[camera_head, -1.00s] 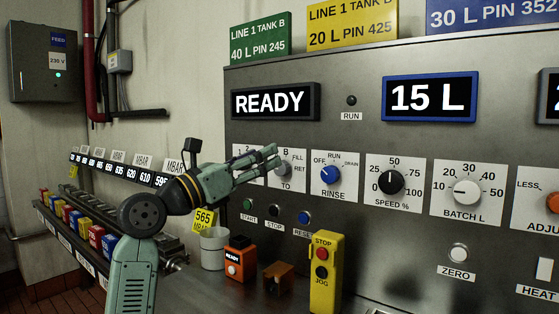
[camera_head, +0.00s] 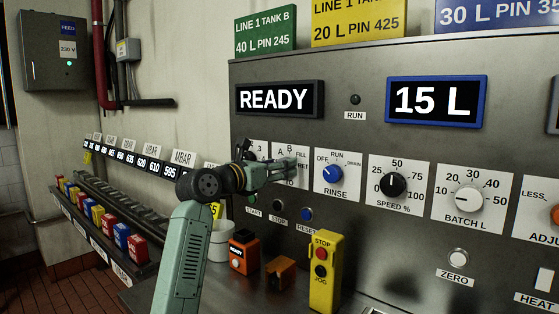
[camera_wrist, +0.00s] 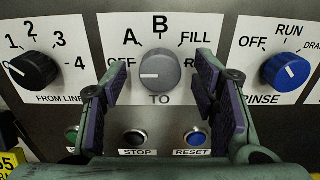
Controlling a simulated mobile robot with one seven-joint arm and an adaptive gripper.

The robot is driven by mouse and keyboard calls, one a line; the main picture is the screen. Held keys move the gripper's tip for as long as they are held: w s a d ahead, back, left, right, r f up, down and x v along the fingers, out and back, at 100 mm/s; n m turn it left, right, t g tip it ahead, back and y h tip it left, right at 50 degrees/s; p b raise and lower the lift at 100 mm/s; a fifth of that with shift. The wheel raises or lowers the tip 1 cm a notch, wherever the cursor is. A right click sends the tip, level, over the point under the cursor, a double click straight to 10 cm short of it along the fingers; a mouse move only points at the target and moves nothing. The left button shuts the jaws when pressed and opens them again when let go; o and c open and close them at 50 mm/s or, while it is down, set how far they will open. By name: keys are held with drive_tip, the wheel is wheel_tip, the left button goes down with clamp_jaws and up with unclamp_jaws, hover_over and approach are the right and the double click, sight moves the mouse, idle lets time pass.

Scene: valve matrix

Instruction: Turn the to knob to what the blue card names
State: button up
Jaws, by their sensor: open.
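The TO knob (camera_wrist: 160,68) is grey and round, in the middle of the wrist view. Its white pointer mark points left, towards OFF. The dial plate reads OFF, A, B, FILL and a partly hidden label at the right. My gripper (camera_wrist: 161,76) is open, with one finger at each side of the knob and a gap on both sides. In the head view my gripper (camera_head: 288,169) is in front of the TO plate and hides the knob. The blue card (camera_head: 500,14) at top right reads 30 L PIN 35; its upper line is cut off.
The FROM LINE knob (camera_wrist: 35,70) is left of TO, and the blue RINSE knob (camera_wrist: 285,70) is right. STOP (camera_wrist: 135,138) and RESET (camera_wrist: 195,137) buttons sit below. Green (camera_head: 264,34) and yellow (camera_head: 358,22) cards read LINE 1 TANK B. A yellow pendant (camera_head: 324,270) stands below.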

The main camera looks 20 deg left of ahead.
drive_tip(key=shift+w+d, duration=0.15)
drive_tip(key=shift+w, duration=0.25)
drive_tip(key=c, duration=1.2)
drive_tip(key=shift+o, duration=0.2)
drive_tip(key=shift+s+d+f+m+b, duration=0.1)
drive_tip(key=shift+m+b, duration=1.25)
drive_tip(key=shift+m, duration=3.1)
drive_tip(key=shift+d+f+m+b, duration=0.1)
drive_tip(key=shift+m+b, duration=1.25)
drive_tip(key=shift+m, duration=3.1)
